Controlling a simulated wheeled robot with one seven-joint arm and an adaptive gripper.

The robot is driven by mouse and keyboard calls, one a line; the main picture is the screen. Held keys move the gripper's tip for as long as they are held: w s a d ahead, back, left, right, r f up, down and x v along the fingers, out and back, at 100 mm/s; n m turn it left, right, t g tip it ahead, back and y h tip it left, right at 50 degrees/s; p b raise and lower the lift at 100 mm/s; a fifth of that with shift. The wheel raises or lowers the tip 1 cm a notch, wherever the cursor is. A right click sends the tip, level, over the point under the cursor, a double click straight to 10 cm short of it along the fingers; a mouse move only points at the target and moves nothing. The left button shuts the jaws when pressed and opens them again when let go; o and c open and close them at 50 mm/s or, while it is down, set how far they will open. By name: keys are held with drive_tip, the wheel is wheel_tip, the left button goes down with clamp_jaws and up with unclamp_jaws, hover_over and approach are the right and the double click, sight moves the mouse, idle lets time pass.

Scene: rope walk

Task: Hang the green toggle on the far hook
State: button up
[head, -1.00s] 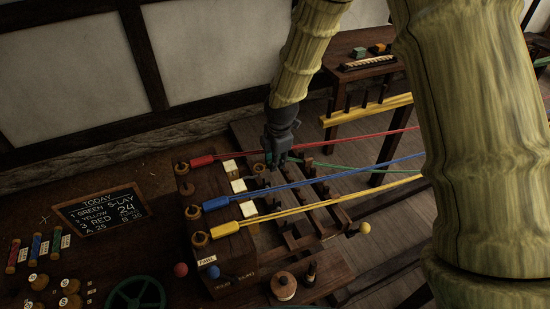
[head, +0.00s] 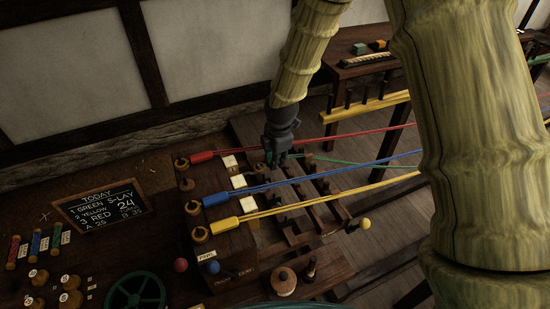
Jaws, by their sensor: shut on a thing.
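The green toggle is mostly hidden; a bit of green shows at the fingertips. On the block's left side, the red toggle (head: 203,157) is at the farthest post (head: 182,163). The blue toggle (head: 216,199) and yellow toggle (head: 225,226) are at nearer posts. A darker post (head: 187,184) between red and blue has no visible toggle.
White tags (head: 230,162) stand on the block. A chalkboard (head: 100,206) and green handwheel (head: 136,291) lie left. A yellow rail with pegs (head: 365,108) stands behind right.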

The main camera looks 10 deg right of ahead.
drive_tip(key=shift+f, duration=0.15)
drive_tip(key=o, duration=0.9)
drive_tip(key=shift+o, duration=0.2)
drive_tip(key=shift+r+p, duration=2.95)
drive_tip(key=shift+r, duration=1.1)
